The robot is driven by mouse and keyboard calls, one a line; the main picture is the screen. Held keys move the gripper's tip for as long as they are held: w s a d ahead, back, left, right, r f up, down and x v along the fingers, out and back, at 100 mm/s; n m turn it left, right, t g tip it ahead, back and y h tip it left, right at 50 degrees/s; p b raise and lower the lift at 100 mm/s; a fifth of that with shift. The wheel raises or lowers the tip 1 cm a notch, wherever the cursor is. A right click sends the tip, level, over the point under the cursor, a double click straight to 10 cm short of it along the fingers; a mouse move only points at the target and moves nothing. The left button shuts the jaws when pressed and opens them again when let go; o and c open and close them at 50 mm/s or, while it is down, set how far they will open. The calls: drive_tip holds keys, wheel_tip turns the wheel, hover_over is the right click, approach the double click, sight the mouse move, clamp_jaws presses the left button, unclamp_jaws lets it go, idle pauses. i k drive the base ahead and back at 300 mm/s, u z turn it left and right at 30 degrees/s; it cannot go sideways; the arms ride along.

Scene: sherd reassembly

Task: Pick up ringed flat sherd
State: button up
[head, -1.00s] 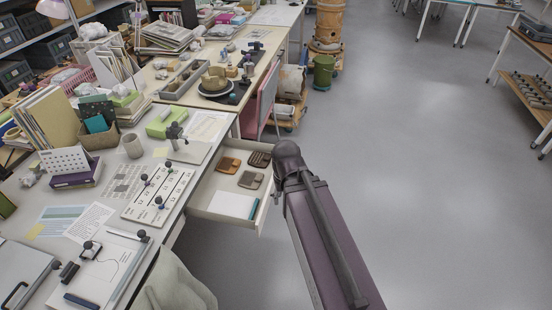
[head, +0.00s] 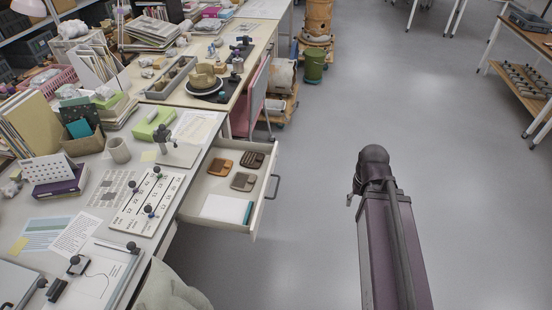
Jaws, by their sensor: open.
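I cannot pick out a ringed flat sherd for certain at this size. Several small pieces lie in a grey tray (head: 150,97) on the far table, too small to tell apart. A partly rebuilt tan pot (head: 204,80) stands near that tray on a dark round base. My arm (head: 385,230) stands over the floor right of the open drawer, apart from both tables. A small part juts left from behind its upper end, and I cannot tell what it is. The jaws of my gripper do not show.
An open drawer (head: 213,228) juts into the aisle, holding brown flat items (head: 221,163) and a white pad (head: 226,209). The floor (head: 460,170) to the right is clear.

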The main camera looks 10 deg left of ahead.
sight(250, 160)
drive_tip(key=z, duration=0.9)
drive_tip(key=k, duration=0.6)
drive_tip(key=u, duration=1.6)
drive_tip(key=i, duration=0.55)
drive_tip(key=z, duration=0.15)
